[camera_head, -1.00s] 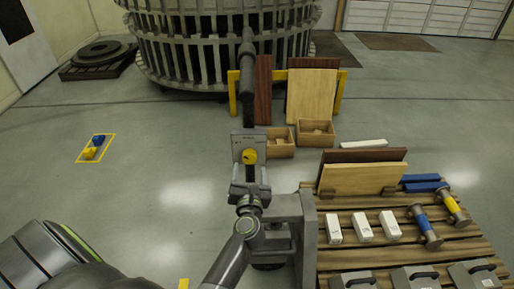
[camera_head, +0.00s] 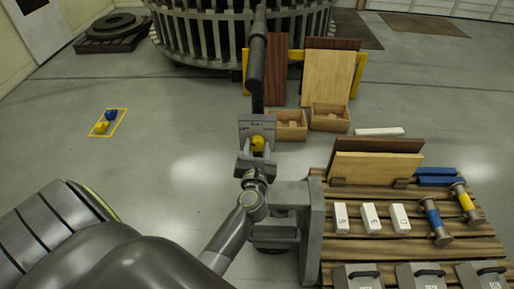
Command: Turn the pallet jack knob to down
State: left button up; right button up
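The pallet jack (camera_head: 291,194) stands in the middle with its dark handle (camera_head: 257,62) upright. A grey plate on the handle carries the yellow knob (camera_head: 258,143). Small marks above the knob are too small to read. My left gripper (camera_head: 257,151) is in front of the plate, its fingers apart on either side of the knob's lower part. I cannot tell whether they touch it. The gripper hides part of the plate's lower area. My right gripper is not in view.
Wooden boxes (camera_head: 329,118) and leaning boards (camera_head: 327,78) stand behind the handle. Floor at the left is open, with a yellow-outlined patch (camera_head: 123,122) holding small blue and yellow objects.

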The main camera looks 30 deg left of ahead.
pick_arm(q)
jog(key=shift+c, duration=0.6)
jog(key=shift+r, duration=0.1)
jog(key=m+p, duration=0.3)
jog(key=shift+r+m, duration=0.15)
jog(key=shift+m, duration=0.15)
jog(key=m+p, duration=0.4)
jog(key=shift+m, duration=0.3)
jog(key=m+p, duration=0.3)
jog(key=m, duration=0.1)
jog(key=shift+d, duration=0.1)
jog(key=m+p, duration=0.2)
jog(key=m, duration=0.2)
jog(key=shift+w, duration=0.1)
jog(key=shift+f+m+p, duration=0.2)
jog(key=shift+m+p, duration=0.45)
jog(key=shift+m, duration=0.25)
jog(key=shift+f+m+p, duration=0.15)
jog(key=shift+m+p, duration=0.45)
jog(key=shift+m, duration=0.3)
